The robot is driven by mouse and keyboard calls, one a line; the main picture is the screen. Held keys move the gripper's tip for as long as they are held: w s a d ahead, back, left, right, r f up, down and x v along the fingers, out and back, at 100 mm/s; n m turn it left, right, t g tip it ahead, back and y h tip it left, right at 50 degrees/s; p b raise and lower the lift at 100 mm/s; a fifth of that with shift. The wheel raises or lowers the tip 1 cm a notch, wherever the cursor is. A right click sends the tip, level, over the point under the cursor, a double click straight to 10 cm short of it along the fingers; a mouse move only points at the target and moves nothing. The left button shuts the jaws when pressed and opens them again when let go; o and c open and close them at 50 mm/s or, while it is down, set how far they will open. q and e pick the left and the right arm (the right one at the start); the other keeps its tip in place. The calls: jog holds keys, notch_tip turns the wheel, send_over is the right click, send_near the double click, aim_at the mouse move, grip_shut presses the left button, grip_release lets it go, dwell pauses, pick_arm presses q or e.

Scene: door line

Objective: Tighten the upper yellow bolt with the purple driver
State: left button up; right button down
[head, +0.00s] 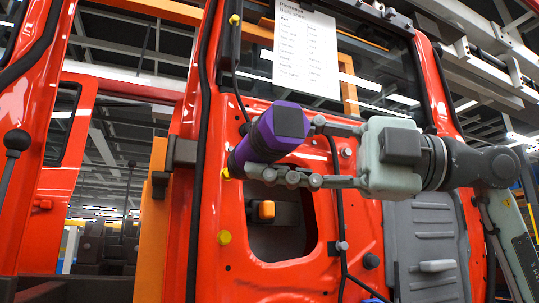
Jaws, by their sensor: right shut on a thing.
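My right gripper (283,147) comes in from the right and is shut on the purple driver (262,140), one finger above and one below its body. The driver's dark square end faces me, and its body slants away down and left. Its far end is beside a yellow bolt (225,173) on the red door's left edge; I cannot tell whether they touch. Another yellow bolt (224,238) is below that one, and one more (234,19) is near the door's top. My left gripper is not in view.
The red door (290,283) has an opening with an orange-tipped dark latch part (266,210) below the driver. A printed sheet (305,55) hangs on the window. A grey panel (428,245) with a handle is at the lower right. Black cables run down the door.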

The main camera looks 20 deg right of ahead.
jog(key=shift+s+d+r, duration=0.35)
jog(key=shift+s+r, duration=0.05)
jog(key=shift+r, duration=0.3)
jog(key=shift+w+r+p, duration=0.2)
jog(key=shift+w+p, duration=0.15)
jog(key=shift+w, duration=2.35)
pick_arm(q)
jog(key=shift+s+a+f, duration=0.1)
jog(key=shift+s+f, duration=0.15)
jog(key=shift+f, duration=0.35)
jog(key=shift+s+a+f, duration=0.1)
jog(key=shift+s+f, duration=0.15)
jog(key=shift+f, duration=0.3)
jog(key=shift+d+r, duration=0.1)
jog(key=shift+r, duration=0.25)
pick_arm(e)
jog(key=shift+d, duration=0.1)
pick_arm(q)
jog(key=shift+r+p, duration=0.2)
jog(key=shift+p, duration=0.25)
pick_arm(e)
jog(key=shift+w, duration=0.8)
jog(key=shift+s, duration=0.1)
